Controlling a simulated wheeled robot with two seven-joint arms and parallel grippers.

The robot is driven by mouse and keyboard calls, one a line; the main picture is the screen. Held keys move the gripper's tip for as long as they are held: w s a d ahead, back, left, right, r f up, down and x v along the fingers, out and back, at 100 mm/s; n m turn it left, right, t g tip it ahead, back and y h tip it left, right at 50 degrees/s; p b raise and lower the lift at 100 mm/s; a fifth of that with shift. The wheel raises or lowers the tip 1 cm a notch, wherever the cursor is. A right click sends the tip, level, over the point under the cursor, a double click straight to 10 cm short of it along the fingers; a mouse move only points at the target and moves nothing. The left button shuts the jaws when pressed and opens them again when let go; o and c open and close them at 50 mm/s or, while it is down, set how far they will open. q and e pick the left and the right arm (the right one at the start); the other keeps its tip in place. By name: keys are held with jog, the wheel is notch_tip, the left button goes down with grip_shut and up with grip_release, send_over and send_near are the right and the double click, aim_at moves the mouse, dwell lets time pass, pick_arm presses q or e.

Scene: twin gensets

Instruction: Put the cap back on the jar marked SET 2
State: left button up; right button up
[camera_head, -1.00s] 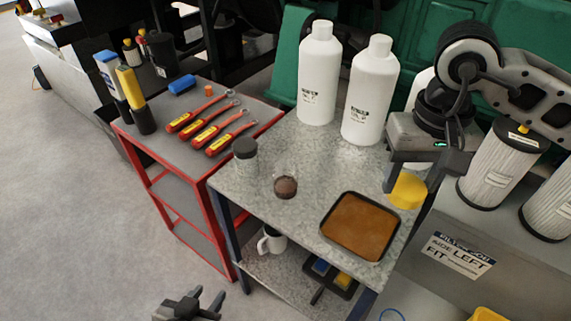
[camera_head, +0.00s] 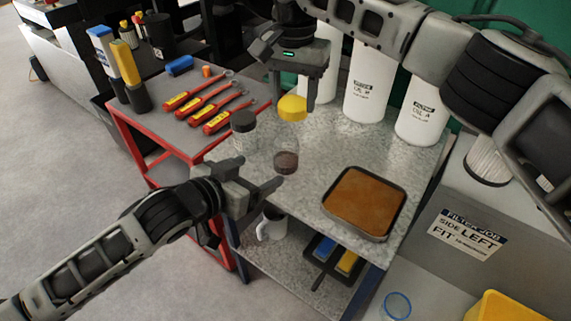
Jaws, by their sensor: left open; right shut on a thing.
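A clear open jar (camera_head: 286,158) with dark brown contents stands on the grey metal table. Beside it, to the left, is a similar clear jar (camera_head: 243,138) with a dark cap. I cannot read a SET 2 marking on either. My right gripper (camera_head: 292,97) is shut on the yellow cap (camera_head: 292,108) and holds it above the open jar, apart from it as far as I can tell. My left gripper (camera_head: 261,172) is open and empty, its fingers pointing toward the open jar from the lower left, short of it.
A tray of brown material (camera_head: 363,203) lies to the right on the table (camera_head: 330,150). Tall white bottles (camera_head: 368,85) stand behind. A white mug (camera_head: 271,226) sits on the lower shelf.

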aim_at(278, 155)
pick_arm(q)
jog(key=shift+w+a+r, duration=0.15)
jog(key=shift+w+r, duration=0.3)
jog(key=shift+r, duration=0.05)
pick_arm(e)
jog(key=shift+w+a+m, duration=0.3)
jog(key=shift+w+a, duration=0.05)
jog(key=shift+a, duration=0.35)
pick_arm(q)
jog(key=x, duration=1.2)
jog(key=c, duration=1.5)
pick_arm(e)
jog(key=shift+s+f, duration=0.1)
jog(key=shift+f, duration=2.45)
jog(key=shift+f, duration=0.85)
